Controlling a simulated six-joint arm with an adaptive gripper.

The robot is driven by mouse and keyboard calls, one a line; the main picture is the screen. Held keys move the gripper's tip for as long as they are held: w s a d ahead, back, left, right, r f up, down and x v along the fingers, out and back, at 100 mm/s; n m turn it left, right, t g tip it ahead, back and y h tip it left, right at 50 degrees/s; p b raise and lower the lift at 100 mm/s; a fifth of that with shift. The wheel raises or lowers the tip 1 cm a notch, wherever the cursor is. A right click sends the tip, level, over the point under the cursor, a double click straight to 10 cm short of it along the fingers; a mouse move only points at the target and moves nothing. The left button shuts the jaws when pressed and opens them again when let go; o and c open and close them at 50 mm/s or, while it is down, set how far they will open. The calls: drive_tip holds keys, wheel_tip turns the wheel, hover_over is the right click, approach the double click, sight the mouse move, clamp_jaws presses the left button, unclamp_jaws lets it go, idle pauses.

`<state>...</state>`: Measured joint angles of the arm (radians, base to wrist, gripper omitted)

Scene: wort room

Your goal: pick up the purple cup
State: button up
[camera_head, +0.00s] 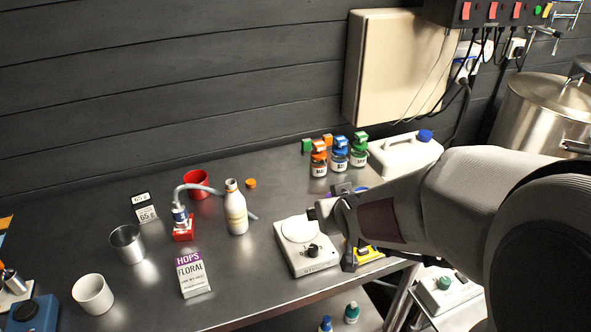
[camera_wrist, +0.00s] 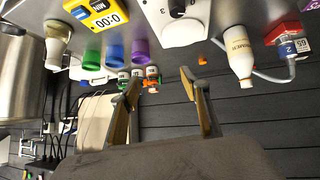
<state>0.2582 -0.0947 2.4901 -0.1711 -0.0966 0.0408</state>
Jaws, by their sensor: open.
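The purple cup (camera_wrist: 140,51) shows in the wrist view, at the end of a row with a blue cup (camera_wrist: 114,54) and a green cup (camera_wrist: 92,58). In the head view my arm hides most of it; only a sliver of purple (camera_head: 360,189) shows behind my gripper (camera_head: 333,237). In the wrist view my gripper (camera_wrist: 160,86) is open, with its two fingers spread and nothing between them. The purple cup lies beyond the fingertips, nearer the left finger, and is apart from them.
Bottles with orange, blue and green caps stand behind; a white jug (camera_head: 403,155) is at the back right. A cream bottle (camera_head: 236,208) and a red cup (camera_head: 197,184) stand further left.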

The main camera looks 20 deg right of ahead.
drive_tip(key=w+d+f+t, duration=0.1)
drive_tip(key=w+d+f, duration=0.1)
drive_tip(key=w+d+f+t, duration=0.1)
drive_tip(key=w+d+f, duration=0.1)
drive_tip(key=f, duration=0.1)
drive_tip(key=w+d+f, duration=0.2)
drive_tip(key=d+f, duration=0.1)
drive_tip(key=shift+w+f+m+t, duration=0.15)
drive_tip(key=shift+w+m+t, duration=0.15)
drive_tip(key=shift+w+t, duration=0.1)
drive_tip(key=shift+w+d+f, duration=0.2)
drive_tip(key=shift+d+f, duration=0.1)
drive_tip(key=shift+f, duration=0.25)
drive_tip(key=shift+w, duration=0.15)
drive_tip(key=shift+x, duration=1.15)
drive_tip(key=shift+d, duration=0.1)
drive_tip(key=shift+x, duration=2.6)
drive_tip(key=shift+d+f, duration=0.1)
drive_tip(key=shift+f, duration=0.05)
drive_tip(key=c, duration=0.9)
